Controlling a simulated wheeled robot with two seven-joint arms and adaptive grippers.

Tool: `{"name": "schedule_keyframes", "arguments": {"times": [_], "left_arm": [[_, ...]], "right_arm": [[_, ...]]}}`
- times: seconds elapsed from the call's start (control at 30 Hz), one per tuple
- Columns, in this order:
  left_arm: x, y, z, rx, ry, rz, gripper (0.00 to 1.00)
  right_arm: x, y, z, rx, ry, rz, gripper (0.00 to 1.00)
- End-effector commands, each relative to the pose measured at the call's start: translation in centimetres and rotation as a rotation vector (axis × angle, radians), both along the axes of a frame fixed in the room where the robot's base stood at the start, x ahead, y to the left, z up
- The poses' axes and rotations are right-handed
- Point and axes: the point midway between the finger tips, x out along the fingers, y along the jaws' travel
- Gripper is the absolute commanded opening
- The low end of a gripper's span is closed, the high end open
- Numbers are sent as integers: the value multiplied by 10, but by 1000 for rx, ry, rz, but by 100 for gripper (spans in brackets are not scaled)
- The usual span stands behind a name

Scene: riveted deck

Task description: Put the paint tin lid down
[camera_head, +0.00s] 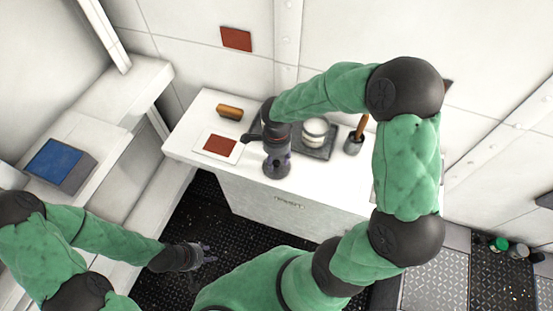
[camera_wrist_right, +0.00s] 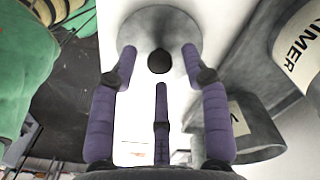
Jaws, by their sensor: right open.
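The paint tin lid (camera_wrist_right: 143,32), a grey disc with a black knob, shows in the right wrist view. It appears to lie flat on the white counter (camera_wrist_right: 133,112). My right gripper (camera_wrist_right: 160,58) is open, its purple fingers spread around the knob and over the lid's edges; I cannot tell whether they touch it. In the head view this gripper (camera_head: 277,168) is over the counter's front part. The open white paint tin (camera_head: 314,132) stands on a dark tray; its PRIMER label shows in the wrist view (camera_wrist_right: 300,45). My left gripper (camera_head: 205,254) hangs low over the dark floor, too small to read.
A dark grey tray (camera_head: 322,152) lies under the tin. A brush stands in a grey cup (camera_head: 353,144) to its right. A wooden-backed brush or block (camera_head: 229,112) and a red card (camera_head: 219,145) lie to the left. The counter's front left is clear.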

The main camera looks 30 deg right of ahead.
Motion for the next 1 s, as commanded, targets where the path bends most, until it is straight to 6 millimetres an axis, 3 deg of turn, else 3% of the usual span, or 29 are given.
{"name": "schedule_keyframes", "arguments": {"times": [0.3,0.5,0.7,1.0], "left_arm": [[0,0,14,0,0,0,40],[0,0,18,0,0,0,40],[0,0,20,0,0,0,40],[0,0,20,0,0,0,40]], "right_arm": [[1,0,68,1,-5,-1,47],[0,0,97,1,-3,0,47],[0,0,109,0,0,0,47],[0,0,110,0,0,0,47]]}}
